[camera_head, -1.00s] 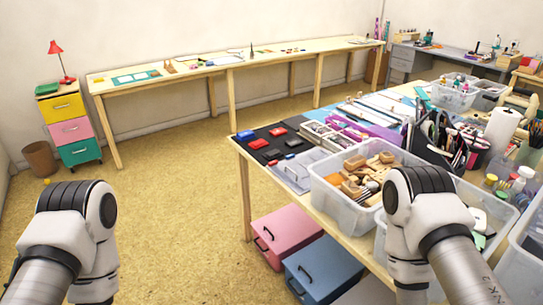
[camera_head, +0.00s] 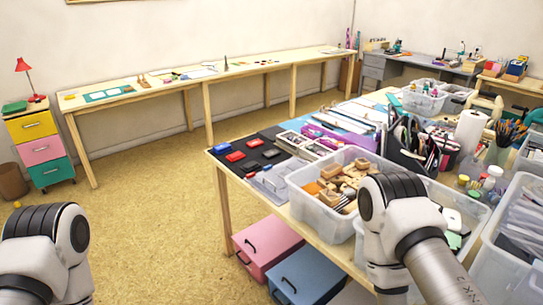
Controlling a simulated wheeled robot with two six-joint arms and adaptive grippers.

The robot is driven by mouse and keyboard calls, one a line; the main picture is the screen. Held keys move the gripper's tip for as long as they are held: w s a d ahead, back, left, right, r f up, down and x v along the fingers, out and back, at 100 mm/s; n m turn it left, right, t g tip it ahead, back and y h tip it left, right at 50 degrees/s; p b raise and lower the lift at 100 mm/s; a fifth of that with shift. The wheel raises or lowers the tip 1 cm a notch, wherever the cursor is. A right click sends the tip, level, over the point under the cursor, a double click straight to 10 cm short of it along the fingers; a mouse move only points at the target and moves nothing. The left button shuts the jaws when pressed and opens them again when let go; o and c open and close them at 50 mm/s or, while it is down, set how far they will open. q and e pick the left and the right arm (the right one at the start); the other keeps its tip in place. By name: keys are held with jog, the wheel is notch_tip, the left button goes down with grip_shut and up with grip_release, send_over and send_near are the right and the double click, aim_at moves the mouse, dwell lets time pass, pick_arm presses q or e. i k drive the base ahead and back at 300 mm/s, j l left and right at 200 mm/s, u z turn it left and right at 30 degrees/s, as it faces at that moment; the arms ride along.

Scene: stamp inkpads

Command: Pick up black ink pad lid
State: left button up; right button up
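Several small ink pads lie on a dark mat (camera_head: 248,165) at the near left corner of the right-hand table. Two are red, a nearer red pad (camera_head: 235,156) and a farther red pad (camera_head: 254,143). A black ink pad (camera_head: 271,154) lies to their right, and another dark pad (camera_head: 252,167) lies in front. I cannot tell which piece is the black lid. Both my arms show only their upper links, low at left and right. Neither gripper is in view.
A clear bin of wooden stamps (camera_head: 325,215) stands right of the mat, with a small clear tray (camera_head: 271,184) between them. A pink box (camera_head: 264,246) and a blue box (camera_head: 306,275) sit under the table (camera_head: 228,180). The floor (camera_head: 150,220) to the left is open.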

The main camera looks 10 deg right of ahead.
aim_at(273, 154)
jog(key=i+j+z, duration=0.45)
jog(key=i+j, duration=0.95)
jog(key=i, duration=0.05)
